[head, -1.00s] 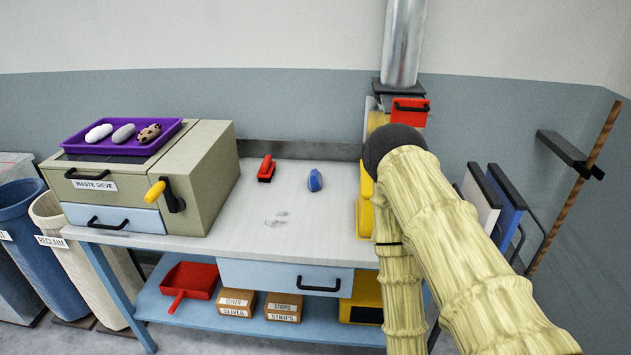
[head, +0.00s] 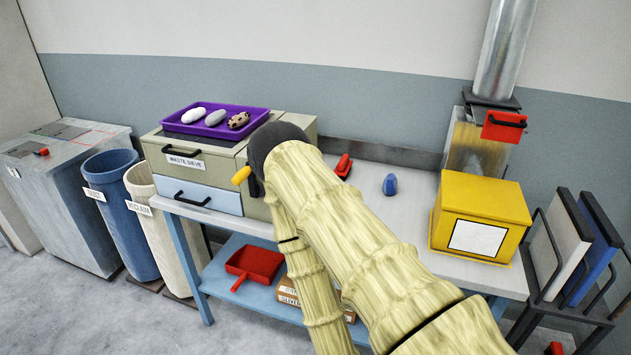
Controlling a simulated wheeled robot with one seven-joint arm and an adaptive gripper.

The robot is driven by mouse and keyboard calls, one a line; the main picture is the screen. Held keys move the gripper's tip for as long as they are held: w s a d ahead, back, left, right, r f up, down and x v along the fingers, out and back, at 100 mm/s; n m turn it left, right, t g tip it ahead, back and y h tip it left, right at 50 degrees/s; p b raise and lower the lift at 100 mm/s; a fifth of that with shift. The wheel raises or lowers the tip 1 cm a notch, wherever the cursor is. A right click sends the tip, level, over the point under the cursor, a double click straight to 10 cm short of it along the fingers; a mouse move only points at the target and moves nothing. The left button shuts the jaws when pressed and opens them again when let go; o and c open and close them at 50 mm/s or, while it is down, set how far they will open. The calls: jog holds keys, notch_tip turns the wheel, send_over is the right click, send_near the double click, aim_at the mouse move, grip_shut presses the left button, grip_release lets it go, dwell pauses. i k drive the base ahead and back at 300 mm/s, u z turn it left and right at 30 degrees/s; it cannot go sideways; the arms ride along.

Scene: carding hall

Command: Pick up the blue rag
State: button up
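The blue rag (head: 390,184) is a small bunched blue lump on the grey table top (head: 418,215), near the back. My arm reaches in from the lower right, and its elbow covers the left part of the table in the head view. My gripper is not in view, so I cannot see whether it is open or shut. The rag lies to the right of my arm, with nothing touching it that I can see.
A red brush (head: 343,167) lies left of the rag. The waste sieve (head: 232,168) with a purple tray (head: 172,120) stands at the left. A yellow box (head: 485,205) stands right. Bins (head: 110,165) and a panel rack (head: 535,262) flank the table.

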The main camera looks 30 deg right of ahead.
aim_at(389, 188)
jog(key=u, duration=1.1)
jog(key=i, duration=1.3)
jog(key=z, duration=2.75)
